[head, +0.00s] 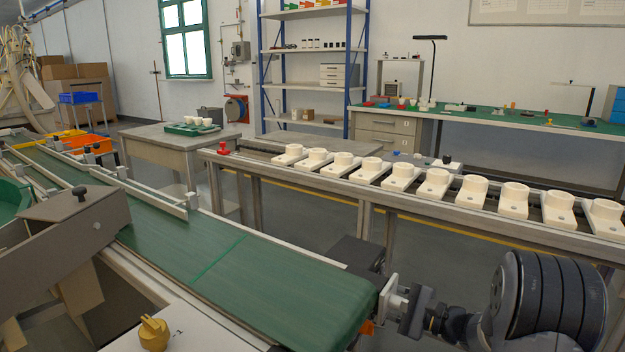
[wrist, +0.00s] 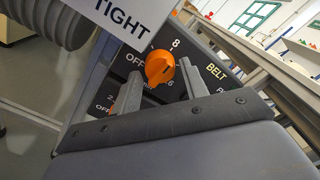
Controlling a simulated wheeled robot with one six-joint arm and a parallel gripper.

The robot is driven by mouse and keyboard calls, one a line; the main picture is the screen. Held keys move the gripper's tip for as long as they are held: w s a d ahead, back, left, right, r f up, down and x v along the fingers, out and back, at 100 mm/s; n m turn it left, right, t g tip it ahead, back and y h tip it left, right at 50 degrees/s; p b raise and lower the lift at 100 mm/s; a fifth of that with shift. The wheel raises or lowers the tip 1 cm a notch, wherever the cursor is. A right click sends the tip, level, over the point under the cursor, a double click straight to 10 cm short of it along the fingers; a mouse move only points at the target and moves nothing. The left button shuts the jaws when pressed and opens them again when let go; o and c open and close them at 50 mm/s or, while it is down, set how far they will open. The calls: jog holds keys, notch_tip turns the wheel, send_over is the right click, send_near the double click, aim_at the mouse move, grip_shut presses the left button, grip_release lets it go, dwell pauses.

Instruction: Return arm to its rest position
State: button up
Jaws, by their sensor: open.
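My gripper (head: 391,296) is at the end of the green conveyor belt, low in the right half of the head view. Its two fingers (wrist: 160,72) are apart and empty in the wrist view. An orange knob (wrist: 159,68) on a dark panel marked OFF, 8, 6 and BELT shows between the fingertips. I cannot tell whether the fingers touch it. A second orange knob is mostly hidden behind the left finger. In the head view a bit of orange shows just below my gripper, and the panel's face is hidden.
The green belt (head: 215,255) runs from upper left to my gripper. A rail with several cream socket holders (head: 437,183) stands behind my arm. A white sign reading TIGHT (wrist: 127,18) hangs close above the panel. A yellow knob (head: 153,333) sits at the front left.

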jog(key=shift+m+p, duration=6.85)
jog(key=shift+m, duration=0.85)
